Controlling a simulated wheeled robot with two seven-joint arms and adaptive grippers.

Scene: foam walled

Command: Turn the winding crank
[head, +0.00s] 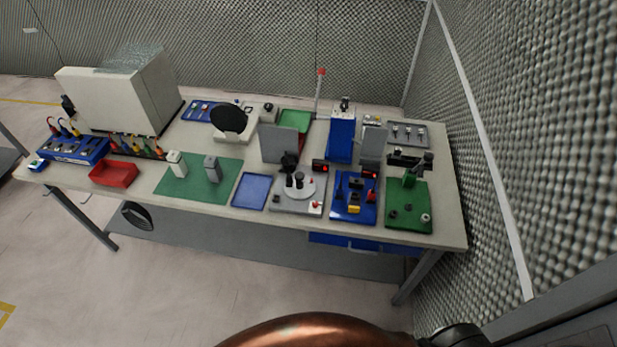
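Neither of my grippers is in view. A copper-coloured rounded part and a dark part at the bottom edge appear to be mine.
The long table (215,202) also holds a white box-shaped machine (115,95), a red tray (113,173), a green mat (195,190) and a blue tray (249,191). A grey foam wall (540,110) stands close on the right. The floor in front is clear.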

